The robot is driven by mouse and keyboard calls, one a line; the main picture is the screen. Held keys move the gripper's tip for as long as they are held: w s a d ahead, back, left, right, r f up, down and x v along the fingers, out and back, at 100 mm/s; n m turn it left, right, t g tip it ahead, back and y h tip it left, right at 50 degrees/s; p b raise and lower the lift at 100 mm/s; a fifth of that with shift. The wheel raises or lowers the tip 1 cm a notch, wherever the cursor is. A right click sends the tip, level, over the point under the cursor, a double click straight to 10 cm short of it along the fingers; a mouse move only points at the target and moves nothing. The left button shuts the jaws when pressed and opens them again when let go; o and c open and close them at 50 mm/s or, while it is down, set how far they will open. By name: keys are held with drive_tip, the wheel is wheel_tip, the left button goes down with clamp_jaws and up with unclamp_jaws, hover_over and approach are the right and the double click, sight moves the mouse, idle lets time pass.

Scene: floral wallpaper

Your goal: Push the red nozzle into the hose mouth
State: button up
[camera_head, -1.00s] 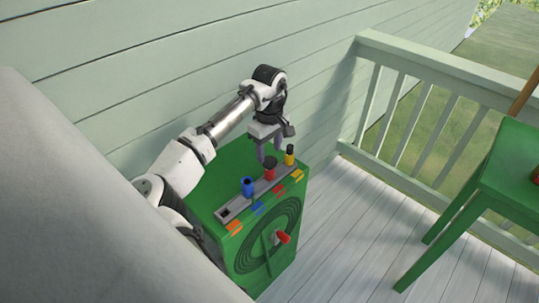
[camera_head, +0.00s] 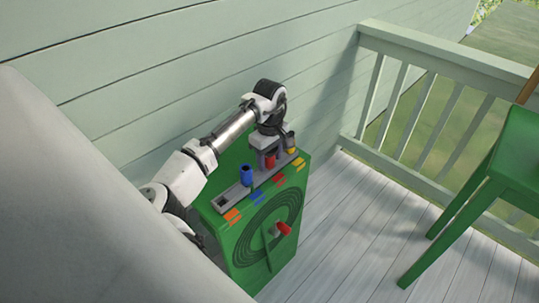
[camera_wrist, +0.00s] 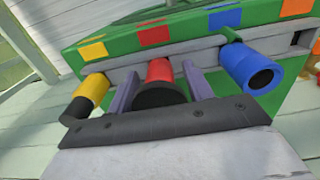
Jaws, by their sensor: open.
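The red nozzle (camera_head: 270,162) stands in a grey rack (camera_head: 229,199) on top of a green box (camera_head: 239,251). In the wrist view the red nozzle (camera_wrist: 160,70) has a wide black end facing the camera. My gripper (camera_head: 267,156) is lowered over it. In the wrist view my gripper (camera_wrist: 160,88) is open, with one finger on each side of the red nozzle; whether either touches is unclear. A dark coiled hose (camera_head: 262,222) shows on the box's front. I cannot make out a hose mouth for certain.
A blue nozzle (camera_head: 246,175) stands left of the red one and a yellow nozzle (camera_wrist: 94,88) on its other side. A red handle (camera_head: 284,228) sticks out from the box front.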

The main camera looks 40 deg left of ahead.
drive_tip(key=c, duration=0.7)
drive_tip(key=shift+r+p, duration=1.2)
drive_tip(key=shift+p, duration=0.05)
drive_tip(key=shift+r+p, duration=2.25)
drive_tip(key=shift+r, duration=0.1)
